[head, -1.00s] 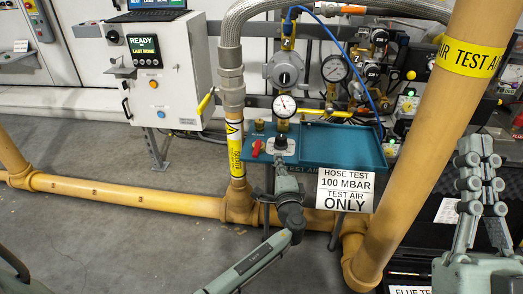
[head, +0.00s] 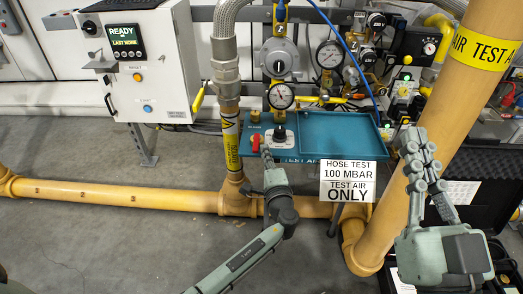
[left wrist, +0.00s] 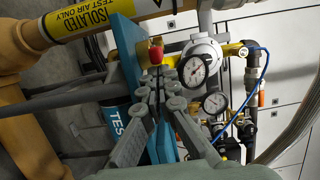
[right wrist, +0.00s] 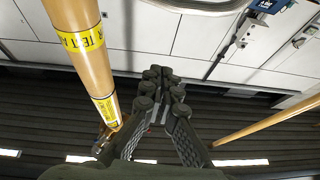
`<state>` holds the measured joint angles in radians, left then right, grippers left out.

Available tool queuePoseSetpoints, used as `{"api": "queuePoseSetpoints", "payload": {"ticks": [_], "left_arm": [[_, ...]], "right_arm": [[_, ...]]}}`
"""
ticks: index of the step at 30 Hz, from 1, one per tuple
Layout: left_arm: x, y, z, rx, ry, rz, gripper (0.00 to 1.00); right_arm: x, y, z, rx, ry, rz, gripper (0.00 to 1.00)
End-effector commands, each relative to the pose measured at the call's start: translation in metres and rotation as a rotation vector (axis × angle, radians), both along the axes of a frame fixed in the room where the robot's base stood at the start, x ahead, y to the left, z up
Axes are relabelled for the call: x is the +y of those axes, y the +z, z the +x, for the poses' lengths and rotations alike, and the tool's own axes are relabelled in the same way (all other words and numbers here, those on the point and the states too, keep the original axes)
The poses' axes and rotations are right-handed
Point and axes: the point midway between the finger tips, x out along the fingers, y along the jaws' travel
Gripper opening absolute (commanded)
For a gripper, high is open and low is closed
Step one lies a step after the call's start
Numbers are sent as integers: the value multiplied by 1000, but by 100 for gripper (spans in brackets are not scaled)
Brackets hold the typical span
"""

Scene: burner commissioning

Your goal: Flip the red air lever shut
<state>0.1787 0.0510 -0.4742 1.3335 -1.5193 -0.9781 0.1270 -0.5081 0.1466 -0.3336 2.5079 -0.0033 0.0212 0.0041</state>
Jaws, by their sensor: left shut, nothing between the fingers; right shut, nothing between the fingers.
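The red air lever (head: 255,140) is on the left part of the teal tray (head: 345,130), beside a black knob (head: 280,133). The red lever also shows in the left wrist view (left wrist: 156,52), just beyond my fingertips. My left gripper (head: 266,153) is shut and empty, with its tips close to the lever on its near right side. I cannot tell whether they touch. The left wrist view shows its fingers together (left wrist: 158,78). My right gripper (head: 413,140) is shut and empty, raised at the right, far from the lever; it also shows in the right wrist view (right wrist: 163,75).
A pressure gauge (head: 281,96) and a grey regulator (head: 279,57) rise behind the tray. A braided hose (head: 226,50) stands left of the lever. A thick yellow pipe (head: 440,125) rises between the tray and the right side. A sign (head: 348,181) hangs on the tray's front.

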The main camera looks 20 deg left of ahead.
Motion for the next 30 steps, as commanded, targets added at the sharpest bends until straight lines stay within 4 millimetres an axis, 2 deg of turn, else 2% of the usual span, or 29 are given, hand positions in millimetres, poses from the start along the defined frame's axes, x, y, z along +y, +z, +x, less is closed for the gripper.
{"api": "queuePoseSetpoints", "payload": {"ticks": [14,30], "left_arm": [[1,0,-1,0,-9,1,0],[8,0,-5,-1,-102,3,0]], "right_arm": [[1,-5,0,10,2,-6,0],[-2,4,1,-31,-7,12,0]]}}
